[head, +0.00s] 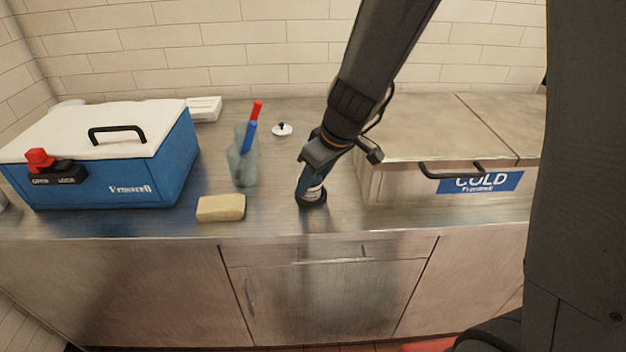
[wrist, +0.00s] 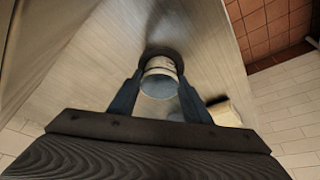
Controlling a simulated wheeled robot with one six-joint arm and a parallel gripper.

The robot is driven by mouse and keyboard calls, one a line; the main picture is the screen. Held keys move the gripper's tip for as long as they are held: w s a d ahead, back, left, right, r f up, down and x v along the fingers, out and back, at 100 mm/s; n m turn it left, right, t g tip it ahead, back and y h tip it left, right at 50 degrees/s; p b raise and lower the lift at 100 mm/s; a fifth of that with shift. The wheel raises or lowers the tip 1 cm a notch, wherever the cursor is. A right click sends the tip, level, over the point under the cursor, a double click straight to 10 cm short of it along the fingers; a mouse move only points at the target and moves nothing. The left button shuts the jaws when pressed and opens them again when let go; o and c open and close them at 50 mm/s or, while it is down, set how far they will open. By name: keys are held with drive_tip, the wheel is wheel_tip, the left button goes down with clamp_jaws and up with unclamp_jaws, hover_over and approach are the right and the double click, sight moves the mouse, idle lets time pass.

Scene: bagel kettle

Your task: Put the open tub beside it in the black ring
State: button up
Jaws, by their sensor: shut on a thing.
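My gripper (head: 312,182) points down over the counter, just left of the steel cold chest. In the wrist view its two fingers (wrist: 160,77) are shut on the open tub (wrist: 160,84), a small pale tub with a grey-blue inside. In the head view a pale strip of the tub (head: 314,191) shows below the fingers. The black ring (head: 312,203) lies on the counter right under the tub. In the wrist view the dark ring (wrist: 161,51) shows behind the tub's far edge. I cannot tell whether the tub rests inside it or hangs just above.
A cream block (head: 221,208) lies left of my gripper. A cup with red and blue sticks (head: 243,165) and a white lid with a black knob (head: 282,130) stand farther back. A blue cooler (head: 165,155) is at left, the cold chest (head: 400,182) at right.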

drive_tip(key=shift+f, duration=0.15)
drive_tip(key=o, duration=1.1)
drive_tip(key=v, duration=1.2)
